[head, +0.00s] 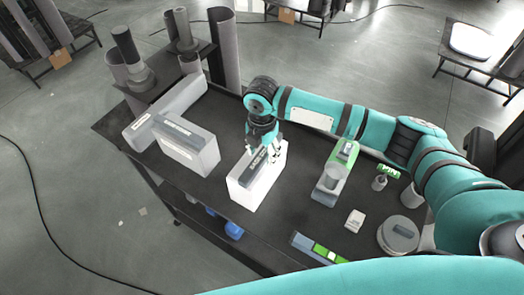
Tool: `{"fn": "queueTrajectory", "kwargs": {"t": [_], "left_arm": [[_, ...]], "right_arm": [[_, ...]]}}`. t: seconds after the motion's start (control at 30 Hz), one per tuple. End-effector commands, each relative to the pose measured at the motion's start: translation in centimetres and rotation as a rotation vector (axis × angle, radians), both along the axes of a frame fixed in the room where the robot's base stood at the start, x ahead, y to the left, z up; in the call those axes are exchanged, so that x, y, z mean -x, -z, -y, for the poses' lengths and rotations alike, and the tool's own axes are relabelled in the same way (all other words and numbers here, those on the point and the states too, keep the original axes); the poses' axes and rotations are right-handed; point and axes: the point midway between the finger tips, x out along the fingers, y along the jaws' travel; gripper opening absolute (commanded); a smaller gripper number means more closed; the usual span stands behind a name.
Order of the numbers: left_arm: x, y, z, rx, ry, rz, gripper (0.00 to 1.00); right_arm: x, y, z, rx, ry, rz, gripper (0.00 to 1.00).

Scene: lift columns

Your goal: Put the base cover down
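A white box-shaped part with a dark labelled strip on top (246,190) stands on the dark table, near its middle. I cannot tell for sure whether it is the base cover. My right gripper (266,152) points down at the far end of this part, with its fingers at the dark strip. The fingers overlap the part's top, and I cannot tell whether they grip it or only touch it. The underside of the part is hidden, so contact with the table is unclear. My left gripper is not in view.
Two similar pale boxes (188,150) (140,130) stand to the left. Grey tubes (224,55) stand behind. A green-and-grey device (333,180), a small white block (355,220) and a round grey part (399,234) lie to the right. The table (290,225) is bare between the white part and the device.

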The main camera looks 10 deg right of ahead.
Motion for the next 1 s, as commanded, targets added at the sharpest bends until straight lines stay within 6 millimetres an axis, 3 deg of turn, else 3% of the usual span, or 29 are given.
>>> {"fn": "queueTrajectory", "kwargs": {"t": [0.37, 0.8, 1.0], "left_arm": [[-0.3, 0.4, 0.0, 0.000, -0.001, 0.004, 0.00], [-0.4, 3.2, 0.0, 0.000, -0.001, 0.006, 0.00], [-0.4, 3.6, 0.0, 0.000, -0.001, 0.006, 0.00]], "right_arm": [[-0.1, -0.9, 0.0, -0.001, 0.001, 0.002, 0.52], [-0.1, -9.6, 0.0, -0.001, 0.000, 0.004, 0.52], [0.0, -11.8, 0.0, 0.000, 0.000, 0.000, 0.52]]}}
